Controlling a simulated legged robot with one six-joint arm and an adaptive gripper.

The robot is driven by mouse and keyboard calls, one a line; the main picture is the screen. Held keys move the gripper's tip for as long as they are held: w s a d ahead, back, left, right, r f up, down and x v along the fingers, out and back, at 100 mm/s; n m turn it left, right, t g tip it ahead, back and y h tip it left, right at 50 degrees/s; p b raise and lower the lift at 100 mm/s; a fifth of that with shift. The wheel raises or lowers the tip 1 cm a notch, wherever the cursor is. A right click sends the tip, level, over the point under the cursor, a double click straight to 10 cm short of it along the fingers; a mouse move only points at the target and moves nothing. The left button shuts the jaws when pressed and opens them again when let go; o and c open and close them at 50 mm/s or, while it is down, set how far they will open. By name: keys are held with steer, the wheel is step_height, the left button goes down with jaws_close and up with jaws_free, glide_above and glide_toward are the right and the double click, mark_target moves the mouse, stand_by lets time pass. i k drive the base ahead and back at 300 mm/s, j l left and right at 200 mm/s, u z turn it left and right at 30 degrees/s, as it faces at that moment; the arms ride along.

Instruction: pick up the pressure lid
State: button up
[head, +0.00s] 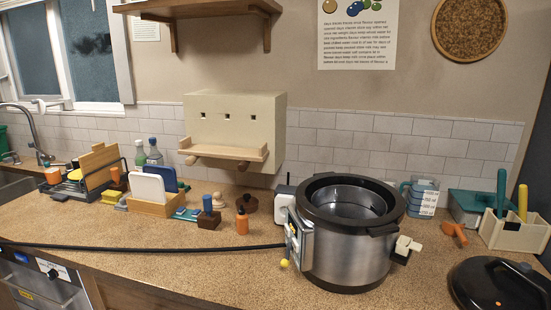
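The pressure lid (478,290) is a round black lid with a raised black handle across its top. It lies on the counter at the lower right, partly cut off by the picture's bottom edge. A small orange mark shows on it. The pressure cooker (345,255) stands to its left, a steel pot with a black rim and an open top, its dark inner pot visible. The lid is apart from the cooker. My gripper is not in view.
A beige caddy (513,233) with tool handles stands behind the lid. An orange item (455,233) and a clear measuring jug (422,198) are near the cooker. A dark cable (150,247) runs along the counter's left front.

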mark_target(480, 282)
steer(key=z, duration=1.5)
steer(key=i+l+u, duration=0.65)
steer(key=l, duration=0.25)
steer(key=i, duration=0.1)
